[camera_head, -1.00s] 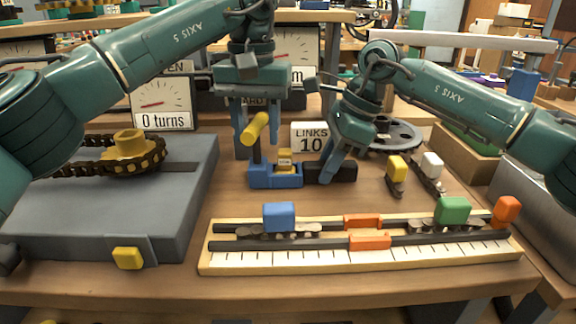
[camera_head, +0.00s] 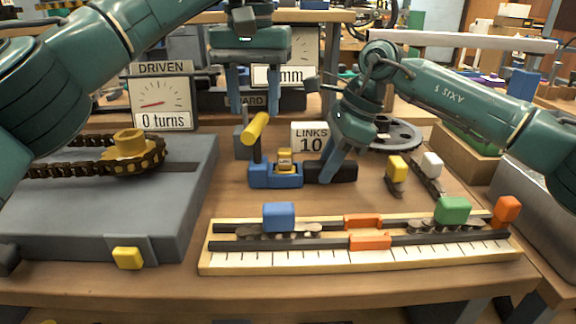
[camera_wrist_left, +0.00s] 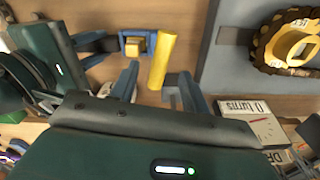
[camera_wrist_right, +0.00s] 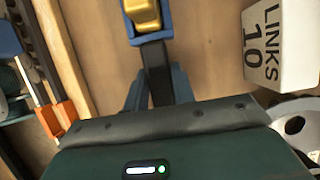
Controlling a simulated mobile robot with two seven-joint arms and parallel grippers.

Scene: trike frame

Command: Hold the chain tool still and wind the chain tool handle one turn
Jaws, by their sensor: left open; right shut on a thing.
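The chain tool (camera_head: 275,177) is a blue body with a yellow block in it and a black grip at its right end. Its yellow handle (camera_head: 256,129) stands up at the left on a dark crank. My right gripper (camera_head: 332,168) is shut on the black grip, which also shows between its fingers in the right wrist view (camera_wrist_right: 156,75). My left gripper (camera_head: 254,105) is open, pointing down, above and behind the handle. In the left wrist view the yellow handle (camera_wrist_left: 163,60) shows just beyond and between the open fingers, apparently not gripped.
A grey stand (camera_head: 100,205) with a chain on a yellow sprocket is at left. A ruler board (camera_head: 360,258) with chain pieces and coloured blocks lies in front. A "LINKS 10" sign (camera_head: 311,137) stands close behind the tool. Gauges stand behind.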

